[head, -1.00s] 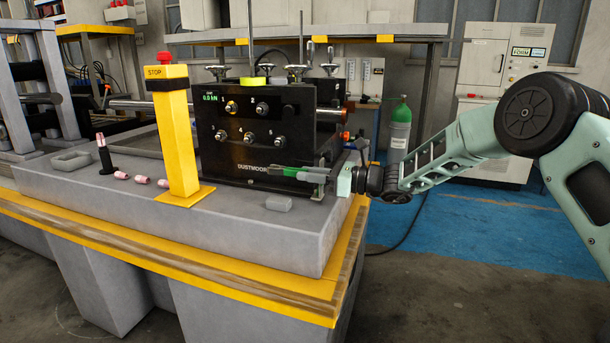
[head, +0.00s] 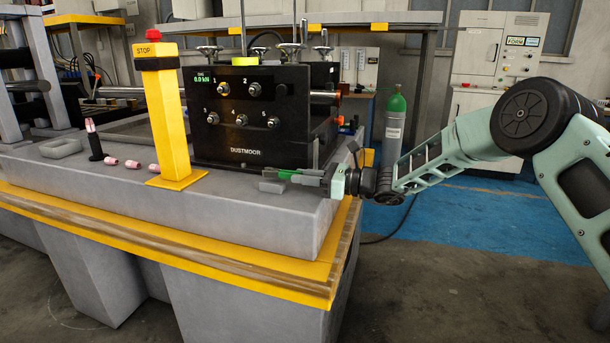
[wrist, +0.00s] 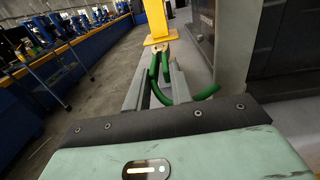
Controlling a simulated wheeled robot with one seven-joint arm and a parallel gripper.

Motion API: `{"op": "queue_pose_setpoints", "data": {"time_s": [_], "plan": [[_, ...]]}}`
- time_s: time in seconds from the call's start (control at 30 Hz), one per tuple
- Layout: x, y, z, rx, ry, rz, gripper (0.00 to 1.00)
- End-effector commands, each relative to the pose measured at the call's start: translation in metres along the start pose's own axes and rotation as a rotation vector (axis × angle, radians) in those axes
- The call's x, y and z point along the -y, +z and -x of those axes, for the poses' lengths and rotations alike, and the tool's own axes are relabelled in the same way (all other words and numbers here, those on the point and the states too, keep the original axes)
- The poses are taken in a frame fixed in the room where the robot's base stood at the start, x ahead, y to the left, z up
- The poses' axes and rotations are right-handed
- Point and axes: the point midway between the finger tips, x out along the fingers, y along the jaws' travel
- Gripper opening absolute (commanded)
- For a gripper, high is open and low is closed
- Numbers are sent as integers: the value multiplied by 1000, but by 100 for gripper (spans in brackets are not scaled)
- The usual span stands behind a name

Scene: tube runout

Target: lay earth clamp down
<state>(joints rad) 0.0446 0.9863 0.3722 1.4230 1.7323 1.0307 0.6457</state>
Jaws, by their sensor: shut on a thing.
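The earth clamp (wrist: 154,70) has green handles and a tan metal head pointing away from me. In the head view the clamp (head: 284,174) shows as a small green piece just above the bench's front right part. My gripper (head: 308,178) is shut on it, reaching in from the right. I cannot tell whether the clamp touches the grey bench top (head: 226,207).
The black DUSTMOOR control box (head: 240,125) stands behind, and the yellow STOP post (head: 167,115) to the left. Several pink-and-white pieces (head: 131,164) lie farther left. The bench front between is clear.

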Motion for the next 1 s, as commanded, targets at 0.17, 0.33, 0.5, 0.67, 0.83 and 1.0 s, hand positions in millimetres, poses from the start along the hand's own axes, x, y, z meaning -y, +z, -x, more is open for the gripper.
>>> {"op": "queue_pose_setpoints", "data": {"time_s": [0.17, 0.33, 0.5, 0.67, 0.83, 1.0], "plan": [[0, 0, 0, 1, 0, 0, 15], [0, 0, 0, 1, 0, 0, 15], [0, -3, 0, 1, 0, -1, 15], [0, -7, 0, 0, 0, -1, 15], [0, -11, 0, 1, 0, -1, 15], [0, -15, 0, 1, -1, -1, 15]]}}
